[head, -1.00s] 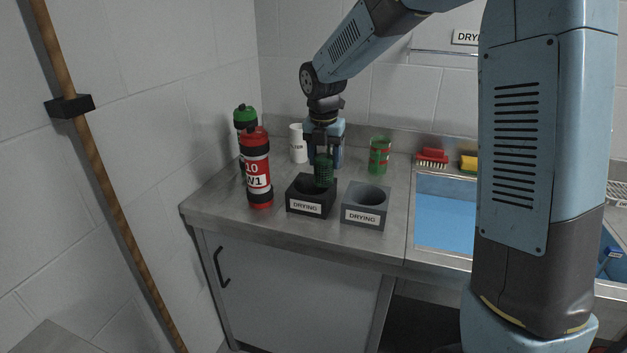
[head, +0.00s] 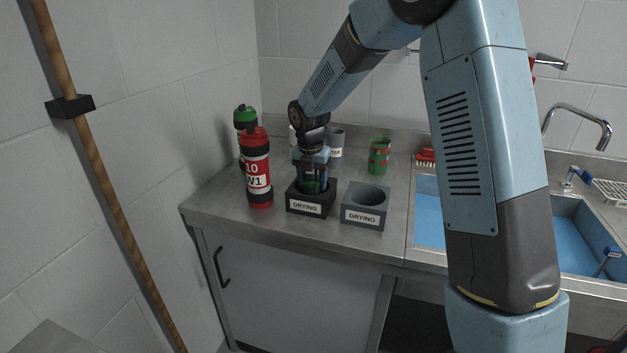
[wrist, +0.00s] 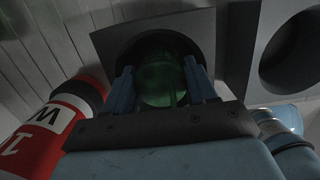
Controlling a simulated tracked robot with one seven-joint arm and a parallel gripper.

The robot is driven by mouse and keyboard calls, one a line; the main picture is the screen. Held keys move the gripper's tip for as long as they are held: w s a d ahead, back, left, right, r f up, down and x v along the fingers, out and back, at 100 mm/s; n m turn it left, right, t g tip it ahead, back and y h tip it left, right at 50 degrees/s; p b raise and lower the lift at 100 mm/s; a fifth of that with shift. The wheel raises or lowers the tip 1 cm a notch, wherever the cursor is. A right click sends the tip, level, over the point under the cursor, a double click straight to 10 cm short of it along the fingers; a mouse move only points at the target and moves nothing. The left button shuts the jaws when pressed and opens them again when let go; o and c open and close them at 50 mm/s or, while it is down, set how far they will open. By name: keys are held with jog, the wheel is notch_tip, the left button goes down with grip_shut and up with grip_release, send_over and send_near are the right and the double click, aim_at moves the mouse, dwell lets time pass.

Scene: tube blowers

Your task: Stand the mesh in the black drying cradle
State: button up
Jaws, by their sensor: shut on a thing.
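The green mesh (head: 310,187) is a small cylinder, standing upright in the round well of the black drying cradle (head: 311,207), most of it hidden by the cradle and my fingers. My gripper (head: 313,181) points down over the cradle and is shut on the mesh. In the wrist view the two blue fingers of my gripper (wrist: 162,92) lie on either side of the mesh (wrist: 161,78), inside the dark opening of the cradle (wrist: 108,38). I cannot see whether the mesh touches the well's bottom.
A red bottle (head: 257,170) stands close to the left, with a green-capped bottle (head: 245,118) behind. The sink (head: 428,225) is to the right.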

aim_at(311, 181)
jog(key=o, duration=0.8)
jog(key=shift+c, duration=0.2)
notch_tip(311, 181, up, 12)
jog(key=s, duration=0.1)
jog(key=s+d+r+m+t, duration=0.1)
jog(key=s+d+r+m, duration=0.5)
jog(key=s+m, duration=0.1)
jog(key=s+d+r+m+t, duration=0.1)
jog(key=s+d+m, duration=0.6)
jog(key=s+m, duration=0.5)
jog(key=s+d+r+m+t, duration=0.2)
jog(key=s+d+m, duration=0.6)
jog(key=s+m, duration=0.5)
jog(key=shift+s+d+y, duration=0.15)
jog(key=shift+s+y, duration=0.15)
jog(key=shift+s, duration=0.45)
